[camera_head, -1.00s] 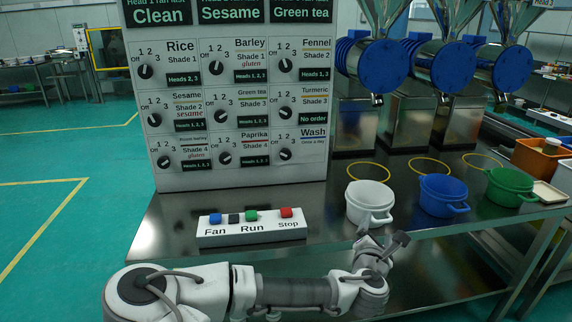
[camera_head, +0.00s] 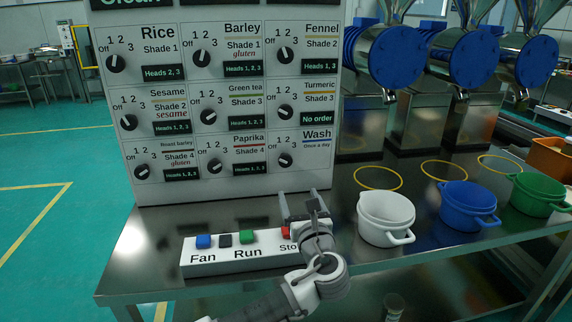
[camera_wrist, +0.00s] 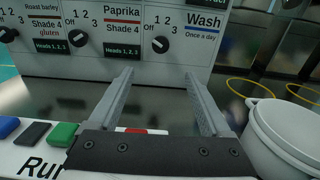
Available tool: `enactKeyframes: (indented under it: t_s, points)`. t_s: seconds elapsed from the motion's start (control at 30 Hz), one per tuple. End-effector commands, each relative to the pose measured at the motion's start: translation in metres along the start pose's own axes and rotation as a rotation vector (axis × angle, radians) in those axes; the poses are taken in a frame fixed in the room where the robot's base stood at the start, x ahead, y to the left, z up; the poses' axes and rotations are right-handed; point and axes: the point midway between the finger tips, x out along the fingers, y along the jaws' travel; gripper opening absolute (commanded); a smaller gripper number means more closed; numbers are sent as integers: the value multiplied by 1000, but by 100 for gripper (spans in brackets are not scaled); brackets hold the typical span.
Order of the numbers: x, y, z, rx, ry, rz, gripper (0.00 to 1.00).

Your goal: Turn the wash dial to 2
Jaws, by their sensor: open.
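The wash dial (camera_head: 285,160) is a round black knob at the bottom right of the white panel, with Off at its left, 1 and 2 above it and 3 at its right. It also shows in the wrist view (camera_wrist: 161,45), straight ahead beyond the fingertips. Its exact pointer setting is too small to read surely. My gripper (camera_head: 303,198) is open and empty, below and in front of the wash dial and apart from it. In the wrist view its two fingers (camera_wrist: 157,80) point at the panel, with the dial between their lines.
A button box (camera_head: 240,258) lies below my gripper, its red Stop button (camera_head: 287,232) partly hidden by the gripper. A white pot (camera_head: 386,215) stands close at the right. The paprika dial (camera_head: 215,166) is left of the wash dial. Bare table lies before the panel.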

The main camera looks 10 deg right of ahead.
Motion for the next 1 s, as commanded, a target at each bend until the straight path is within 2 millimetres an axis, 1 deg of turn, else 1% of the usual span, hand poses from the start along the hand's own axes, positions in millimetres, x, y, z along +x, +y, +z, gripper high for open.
enactKeyframes:
  t_s: [0.2, 0.7, 0.9, 1.0]
  points:
    - [36, -1, -3, 1, 1, -1, 82]
    - [128, -2, -2, 2, 0, -2, 82]
    - [153, -1, -2, 1, 1, -1, 82]
    - [161, -2, -1, 2, 1, -3, 82]
